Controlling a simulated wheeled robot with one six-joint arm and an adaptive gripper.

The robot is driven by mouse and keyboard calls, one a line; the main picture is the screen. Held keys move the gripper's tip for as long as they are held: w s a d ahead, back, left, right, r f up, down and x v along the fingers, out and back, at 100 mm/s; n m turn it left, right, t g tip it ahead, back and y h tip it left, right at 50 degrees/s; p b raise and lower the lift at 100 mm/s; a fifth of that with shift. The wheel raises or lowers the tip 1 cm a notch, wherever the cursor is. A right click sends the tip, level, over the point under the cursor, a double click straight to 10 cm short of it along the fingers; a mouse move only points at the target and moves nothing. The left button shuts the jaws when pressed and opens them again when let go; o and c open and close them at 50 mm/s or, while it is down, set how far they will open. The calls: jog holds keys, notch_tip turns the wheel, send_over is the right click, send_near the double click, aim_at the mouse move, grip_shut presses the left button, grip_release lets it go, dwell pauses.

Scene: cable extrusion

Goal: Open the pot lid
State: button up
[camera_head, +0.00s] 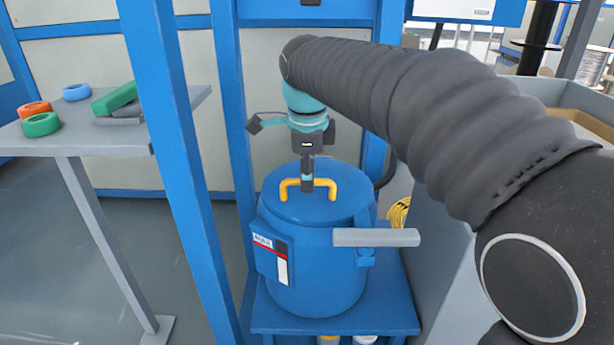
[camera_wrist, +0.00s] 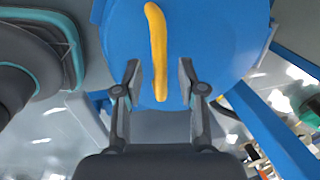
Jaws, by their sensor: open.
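The blue pot (camera_head: 312,265) stands upright on a blue stand, its lid (camera_head: 318,205) lying on top. The lid's yellow handle (camera_head: 333,187) is a raised bar across the lid. My gripper (camera_head: 307,185) points down over the lid at the handle's middle in the head view. In the wrist view, my gripper (camera_wrist: 160,72) is open, with its fingers apart on either side of the near end of the yellow handle (camera_wrist: 156,45). The blue lid (camera_wrist: 215,40) fills the top of that view. I cannot tell whether the fingers touch the handle.
A grey bar (camera_head: 376,237) sticks out at the pot's right side. Blue posts (camera_head: 178,150) rise on the left and behind. A grey table (camera_head: 90,140) at left holds coloured rings and a green block (camera_head: 115,98). A grey bin stands at right.

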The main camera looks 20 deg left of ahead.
jog(key=shift+f, duration=0.1)
grip_shut()
